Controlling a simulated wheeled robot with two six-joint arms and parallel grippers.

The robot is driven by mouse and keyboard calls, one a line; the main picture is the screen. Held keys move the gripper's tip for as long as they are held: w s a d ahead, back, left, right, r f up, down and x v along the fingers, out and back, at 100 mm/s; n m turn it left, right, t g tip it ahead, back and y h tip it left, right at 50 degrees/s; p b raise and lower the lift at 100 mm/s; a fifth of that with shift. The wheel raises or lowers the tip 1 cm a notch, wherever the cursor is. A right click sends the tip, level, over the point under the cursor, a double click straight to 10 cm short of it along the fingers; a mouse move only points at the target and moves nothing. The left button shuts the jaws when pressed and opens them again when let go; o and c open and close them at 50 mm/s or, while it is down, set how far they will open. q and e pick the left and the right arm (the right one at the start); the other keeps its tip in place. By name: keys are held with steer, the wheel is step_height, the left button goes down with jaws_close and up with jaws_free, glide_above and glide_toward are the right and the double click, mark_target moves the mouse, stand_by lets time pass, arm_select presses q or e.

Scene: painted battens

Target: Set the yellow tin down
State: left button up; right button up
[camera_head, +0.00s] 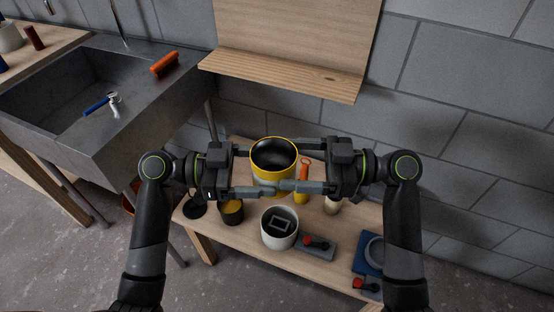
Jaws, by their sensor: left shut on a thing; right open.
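The yellow tin (273,183), open at the top with a dark inside, is held upright above the low wooden bench (225,245). My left gripper (258,171) comes in from the left and is shut on the tin. My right gripper (297,166) reaches in from the right with its jaws open, its fingers on either side of the tin's right part. I cannot tell whether the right fingers touch it. The tin and fingers hide part of the bench behind.
On the bench are a white pot (280,240), a dark tin with yellow inside (232,212), a red-topped grey block (316,245) and a blue item (367,252). A wooden shelf (285,77) is behind; a stone sink (130,150) stands left. The bench looks crowded.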

mark_target(276, 162)
arm_select(q)
steer(key=shift+r, duration=0.1)
arm_select(e)
steer(key=shift+a, duration=2)
steer(key=c, duration=0.8)
arm_select(q)
steer(key=o, duration=1.4)
steer(key=shift+c, duration=0.2)
arm_select(e)
steer(key=shift+c, duration=0.7)
arm_select(q)
steer(key=shift+a, duration=0.1)
